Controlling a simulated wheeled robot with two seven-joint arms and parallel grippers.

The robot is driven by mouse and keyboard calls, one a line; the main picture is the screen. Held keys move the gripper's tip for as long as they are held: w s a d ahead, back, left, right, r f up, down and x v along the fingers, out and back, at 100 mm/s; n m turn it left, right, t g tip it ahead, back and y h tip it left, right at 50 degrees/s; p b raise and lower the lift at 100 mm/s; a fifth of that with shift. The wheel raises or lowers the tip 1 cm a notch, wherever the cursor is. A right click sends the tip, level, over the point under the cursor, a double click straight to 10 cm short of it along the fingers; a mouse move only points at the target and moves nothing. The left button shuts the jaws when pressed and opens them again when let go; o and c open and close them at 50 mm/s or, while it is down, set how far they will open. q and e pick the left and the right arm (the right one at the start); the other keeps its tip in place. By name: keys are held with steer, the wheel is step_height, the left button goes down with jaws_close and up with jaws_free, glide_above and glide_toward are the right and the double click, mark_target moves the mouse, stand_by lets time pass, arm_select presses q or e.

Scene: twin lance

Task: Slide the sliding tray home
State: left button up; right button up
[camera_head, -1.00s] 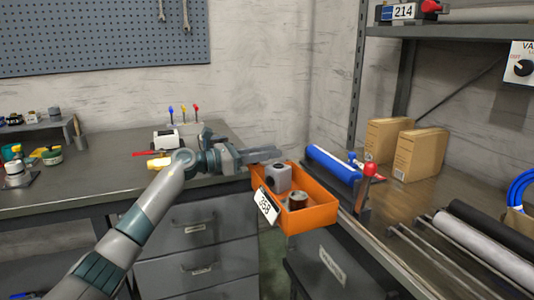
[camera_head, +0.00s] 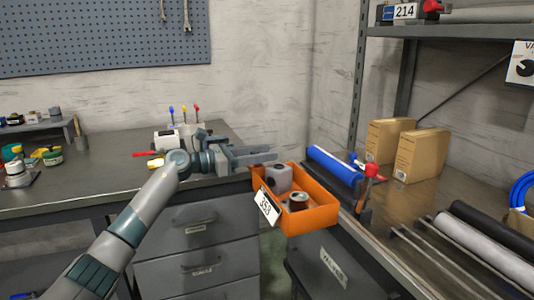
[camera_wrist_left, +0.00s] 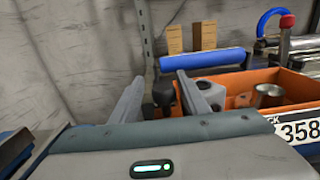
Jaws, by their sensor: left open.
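The orange sliding tray (camera_head: 310,219) juts out from the front of the right-hand bench, with a white 358 label (camera_head: 267,206) on its side. It holds a grey block (camera_head: 278,178) and a brown cylinder (camera_head: 298,201). The tray (camera_wrist_left: 228,83) also shows at the right of the left wrist view. My left gripper (camera_head: 272,157) is open and empty, beside the tray's back left corner. In the left wrist view its fingers (camera_wrist_left: 160,97) point toward the bench, with a dark round knob between them. I cannot tell whether they touch the tray. My right gripper is out of view.
Two cardboard boxes (camera_head: 420,155) stand farther back. The left workbench (camera_head: 100,182) has drawers below and small items on top.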

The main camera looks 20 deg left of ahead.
arm_select(q)
steer(key=v, duration=1.5)
steer(key=shift+s+a+b, duration=0.2)
steer(key=shift+a+b, duration=0.2)
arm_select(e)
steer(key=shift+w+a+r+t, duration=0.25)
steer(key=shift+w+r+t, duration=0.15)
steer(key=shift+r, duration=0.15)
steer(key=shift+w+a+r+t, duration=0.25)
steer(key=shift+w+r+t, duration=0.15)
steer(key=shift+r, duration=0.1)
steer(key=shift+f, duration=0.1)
